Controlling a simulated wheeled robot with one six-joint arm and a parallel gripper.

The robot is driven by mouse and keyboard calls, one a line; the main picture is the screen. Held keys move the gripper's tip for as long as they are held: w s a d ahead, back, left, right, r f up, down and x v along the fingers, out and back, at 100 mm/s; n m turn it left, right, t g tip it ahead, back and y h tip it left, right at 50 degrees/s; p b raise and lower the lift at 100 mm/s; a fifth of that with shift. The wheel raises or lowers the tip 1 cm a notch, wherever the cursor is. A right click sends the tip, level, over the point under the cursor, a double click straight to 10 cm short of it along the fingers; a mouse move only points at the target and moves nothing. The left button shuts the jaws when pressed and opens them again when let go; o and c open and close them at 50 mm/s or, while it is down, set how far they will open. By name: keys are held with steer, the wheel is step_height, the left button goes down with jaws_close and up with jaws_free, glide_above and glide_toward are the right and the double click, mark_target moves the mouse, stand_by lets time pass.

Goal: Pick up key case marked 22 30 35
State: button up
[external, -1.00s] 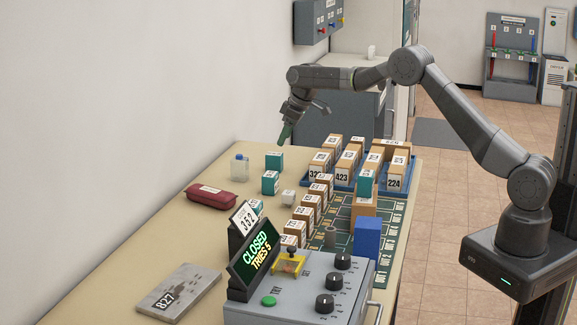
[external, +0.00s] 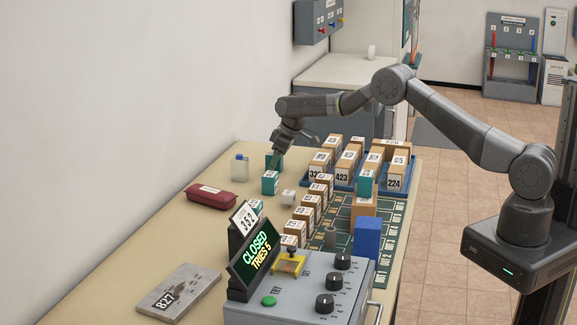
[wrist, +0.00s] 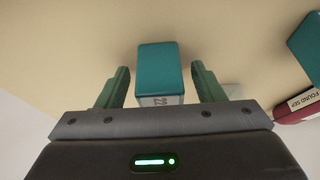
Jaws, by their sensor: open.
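A teal key case (wrist: 160,66) with a white label, on which "22" can be read, sits between my open fingers in the wrist view. The rest of its label is hidden by the gripper. My gripper (wrist: 162,82) has one green finger on each side of it, with a visible gap at each. In the external view my gripper (external: 277,163) points down at the far-left of the table, over the rear teal case (external: 268,159), which it partly hides. Another teal case (external: 270,184) stands just in front.
A clear bottle with a blue cap (external: 240,170) and a red pouch (external: 211,196) lie to the left, near the wall. A small white cube (external: 288,197) and rows of numbered boxes (external: 321,178) stand to the right.

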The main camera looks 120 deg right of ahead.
steer(key=shift+c, duration=0.4)
steer(key=c, duration=1)
steer(key=shift+r, duration=0.1)
